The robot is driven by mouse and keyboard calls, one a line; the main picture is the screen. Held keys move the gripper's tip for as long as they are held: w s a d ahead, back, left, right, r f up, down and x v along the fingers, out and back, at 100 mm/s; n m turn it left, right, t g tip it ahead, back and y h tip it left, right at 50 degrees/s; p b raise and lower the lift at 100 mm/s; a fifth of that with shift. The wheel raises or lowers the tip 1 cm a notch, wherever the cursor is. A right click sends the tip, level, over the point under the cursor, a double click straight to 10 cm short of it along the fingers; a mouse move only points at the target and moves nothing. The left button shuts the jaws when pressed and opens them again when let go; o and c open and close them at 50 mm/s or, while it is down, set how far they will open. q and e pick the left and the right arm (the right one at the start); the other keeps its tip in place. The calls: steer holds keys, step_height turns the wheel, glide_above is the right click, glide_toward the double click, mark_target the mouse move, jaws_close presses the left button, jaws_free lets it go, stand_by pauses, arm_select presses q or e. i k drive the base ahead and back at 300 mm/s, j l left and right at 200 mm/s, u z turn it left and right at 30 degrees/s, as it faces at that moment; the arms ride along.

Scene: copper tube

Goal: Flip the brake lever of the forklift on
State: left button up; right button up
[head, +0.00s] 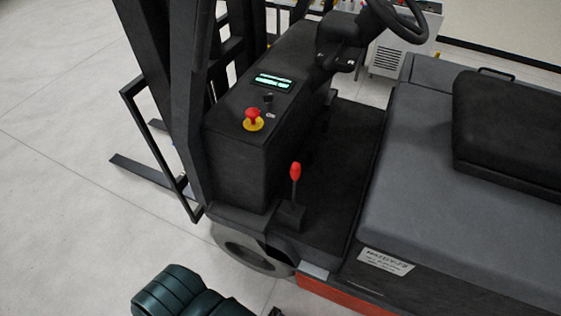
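The brake lever (295,182) is a thin stick with a red knob, rising from a black base on the forklift's floor beside the console. It stands nearly upright. The forklift (420,150) fills the middle and right of the head view, seen from its side. A dark green link of my arm (180,294) shows at the bottom, below the front wheel and well apart from the lever. A small dark part at the bottom edge is too cut off to identify. No gripper fingers show for either arm.
The console (240,140) carries a red knob on a yellow base (253,119) and a lit display. The steering wheel (395,18) is above. A black seat (510,125) is on the right. The mast and forks are on the left. Open floor (70,230) lies at the left.

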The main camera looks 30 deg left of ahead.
mark_target(296, 171)
steer(key=k+j+u, duration=0.15)
steer(key=u, duration=0.6)
